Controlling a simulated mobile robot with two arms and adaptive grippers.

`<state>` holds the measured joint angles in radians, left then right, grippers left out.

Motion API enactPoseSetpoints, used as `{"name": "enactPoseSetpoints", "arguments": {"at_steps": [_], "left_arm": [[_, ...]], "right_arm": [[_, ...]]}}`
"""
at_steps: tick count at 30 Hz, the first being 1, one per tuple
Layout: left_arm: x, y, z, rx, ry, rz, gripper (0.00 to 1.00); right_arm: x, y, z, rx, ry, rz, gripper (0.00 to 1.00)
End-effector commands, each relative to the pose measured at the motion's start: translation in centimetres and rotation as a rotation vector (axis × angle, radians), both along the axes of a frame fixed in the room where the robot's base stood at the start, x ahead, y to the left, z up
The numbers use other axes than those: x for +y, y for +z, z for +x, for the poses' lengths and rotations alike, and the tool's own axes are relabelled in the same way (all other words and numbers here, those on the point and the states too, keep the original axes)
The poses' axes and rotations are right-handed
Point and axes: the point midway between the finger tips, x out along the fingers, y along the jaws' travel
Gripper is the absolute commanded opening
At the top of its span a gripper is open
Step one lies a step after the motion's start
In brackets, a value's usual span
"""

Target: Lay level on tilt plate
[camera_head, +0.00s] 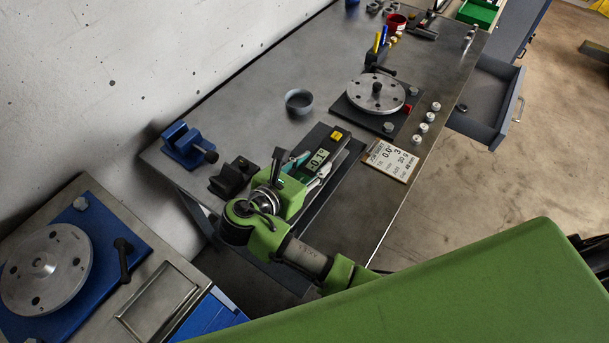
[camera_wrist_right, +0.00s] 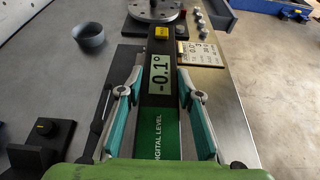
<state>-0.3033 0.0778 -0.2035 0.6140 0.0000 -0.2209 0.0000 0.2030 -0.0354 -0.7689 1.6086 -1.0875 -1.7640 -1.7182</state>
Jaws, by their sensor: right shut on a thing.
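The digital level (camera_head: 318,159) is a dark bar with a green label, a yellow button and a display reading -0.1°. My right gripper (camera_head: 300,171) is shut on it, with a teal-padded finger along each side; the wrist view shows the level (camera_wrist_right: 159,80) between the fingers (camera_wrist_right: 162,90). A long dark plate (camera_head: 352,158) lies under and beside the level, probably the tilt plate. I cannot tell whether the level touches it. The gripper and level hide part of the plate. My left gripper is not in view.
A grey cup (camera_head: 299,101), blue vise-like block (camera_head: 187,145) and black block (camera_head: 233,177) stand to the left. A drawer (camera_head: 488,96) is open at right.

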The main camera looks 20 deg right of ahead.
Motion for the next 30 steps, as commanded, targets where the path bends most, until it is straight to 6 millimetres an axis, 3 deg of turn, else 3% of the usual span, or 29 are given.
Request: {"name": "enactPoseSetpoints", "arguments": {"at_steps": [6, 17, 30], "left_arm": [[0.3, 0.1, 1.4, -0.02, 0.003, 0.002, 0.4], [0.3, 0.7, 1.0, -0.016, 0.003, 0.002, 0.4], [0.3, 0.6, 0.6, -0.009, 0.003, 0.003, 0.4]], "right_arm": [[1.2, -1.4, 0.6, -0.004, 0.001, -0.001, 0.01], [1.7, -4.9, 0.8, 0.0, 0.002, -0.002, 0.01], [1.7, -5.6, 0.7, 0.0, 0.001, -0.001, 0.01]]}}
